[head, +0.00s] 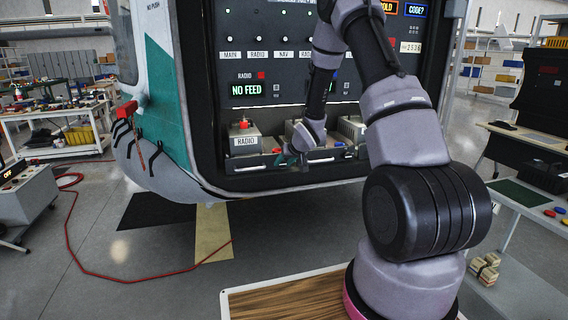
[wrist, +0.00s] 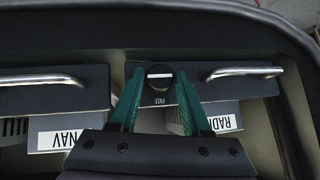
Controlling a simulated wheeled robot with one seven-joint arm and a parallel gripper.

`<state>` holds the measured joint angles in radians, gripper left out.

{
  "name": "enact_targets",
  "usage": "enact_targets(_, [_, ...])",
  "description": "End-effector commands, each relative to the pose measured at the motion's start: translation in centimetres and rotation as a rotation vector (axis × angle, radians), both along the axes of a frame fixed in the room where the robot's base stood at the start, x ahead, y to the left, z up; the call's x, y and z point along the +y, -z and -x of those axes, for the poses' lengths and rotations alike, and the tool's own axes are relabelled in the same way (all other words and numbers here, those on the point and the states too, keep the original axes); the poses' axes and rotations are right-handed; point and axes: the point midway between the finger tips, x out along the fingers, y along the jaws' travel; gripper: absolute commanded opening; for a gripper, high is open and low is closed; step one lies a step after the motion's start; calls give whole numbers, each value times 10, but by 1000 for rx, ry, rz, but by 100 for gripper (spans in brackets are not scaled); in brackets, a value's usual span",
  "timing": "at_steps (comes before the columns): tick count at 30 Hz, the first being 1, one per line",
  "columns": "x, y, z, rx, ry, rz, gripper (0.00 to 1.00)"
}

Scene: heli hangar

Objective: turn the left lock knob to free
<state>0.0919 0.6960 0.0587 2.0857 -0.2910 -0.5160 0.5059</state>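The left lock knob (wrist: 159,76) is round and black with a white bar lying across it, horizontal in the wrist view. The word FREE is printed just below it in that view. My gripper (wrist: 160,72) has its two teal fingers spread, one on each side of the knob; a narrow dark gap seems to show on both sides. In the head view my gripper (head: 284,158) is at the shelf front, right of the RADIO unit (head: 246,141), and hides the knob there.
In the wrist view, bar handles stand on both sides: one by the NAV unit (wrist: 65,137), one by the RADIO unit (wrist: 223,122). The rack panel (head: 270,70) with switches rises behind. A red hose (head: 75,240) lies on the floor; a side table (head: 520,195) stands at right.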

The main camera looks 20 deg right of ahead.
Motion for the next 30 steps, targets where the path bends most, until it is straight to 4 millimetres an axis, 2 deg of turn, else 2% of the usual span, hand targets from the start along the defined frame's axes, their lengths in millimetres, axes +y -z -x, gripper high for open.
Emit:
enact_targets(1, [0,0,0,0,0,0,24])
enact_targets(3, [0,0,0,0,0,0,0])
enact_targets(17, [4,0,0,-1,-5,80,0])
enact_targets(30, [11,0,1,-2,-10,404,0])
